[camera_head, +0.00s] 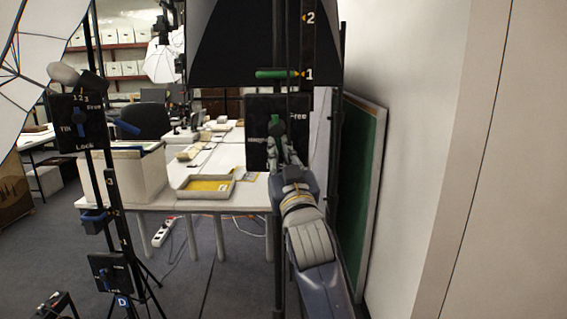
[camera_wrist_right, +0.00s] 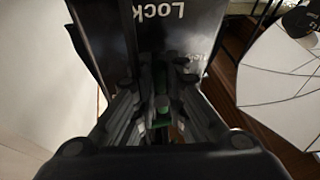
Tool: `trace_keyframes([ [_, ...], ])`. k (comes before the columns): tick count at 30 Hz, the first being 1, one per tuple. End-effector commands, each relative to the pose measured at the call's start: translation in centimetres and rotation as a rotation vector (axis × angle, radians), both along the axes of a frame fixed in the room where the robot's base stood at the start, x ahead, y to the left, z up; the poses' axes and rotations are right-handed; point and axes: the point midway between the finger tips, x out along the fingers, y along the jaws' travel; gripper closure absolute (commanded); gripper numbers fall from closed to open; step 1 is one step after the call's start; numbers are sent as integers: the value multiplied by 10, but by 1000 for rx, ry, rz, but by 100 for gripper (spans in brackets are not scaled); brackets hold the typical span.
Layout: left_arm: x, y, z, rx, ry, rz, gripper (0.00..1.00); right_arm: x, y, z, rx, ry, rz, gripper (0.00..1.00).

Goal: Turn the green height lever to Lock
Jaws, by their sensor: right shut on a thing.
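The green height lever (camera_head: 275,121) stands on a black panel (camera_head: 257,108) in the head view, with "Free" readable at the panel's right and a partly hidden word at its left. The lever's top shows just above my right gripper (camera_head: 287,158); its lower part is hidden by the fingers. In the right wrist view, my right gripper (camera_wrist_right: 162,108) is shut on the green lever (camera_wrist_right: 160,76), and the word "Lock" shows upside down on the panel (camera_wrist_right: 190,35). My left gripper is not in view.
A green bar (camera_head: 276,74) sits by mark 1 on the stand above the panel. A second stand with a blue lever (camera_head: 80,120) marked Tilt, Free and Lock is at the left. A white table (camera_head: 150,203) with trays stands behind. A green board (camera_head: 362,190) leans on the right wall.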

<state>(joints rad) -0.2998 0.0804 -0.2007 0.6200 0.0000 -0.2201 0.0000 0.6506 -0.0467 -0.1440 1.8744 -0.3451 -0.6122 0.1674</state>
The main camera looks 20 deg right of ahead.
Motion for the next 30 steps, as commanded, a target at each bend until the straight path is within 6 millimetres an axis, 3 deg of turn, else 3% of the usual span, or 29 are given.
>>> trace_keyframes([
  [6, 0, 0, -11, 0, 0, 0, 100, 2, 4, -3, 76, -17, 1, 100],
  [23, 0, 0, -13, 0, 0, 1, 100, 2, 5, -1, 104, -28, 0, 100],
  [24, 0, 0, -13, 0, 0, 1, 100, 2, 5, -1, 104, -28, 0, 83],
  [26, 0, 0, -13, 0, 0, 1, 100, 2, 5, -1, 104, -28, 0, 70],
  [30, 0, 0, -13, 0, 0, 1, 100, 2, 5, -1, 103, -29, 0, 68],
])
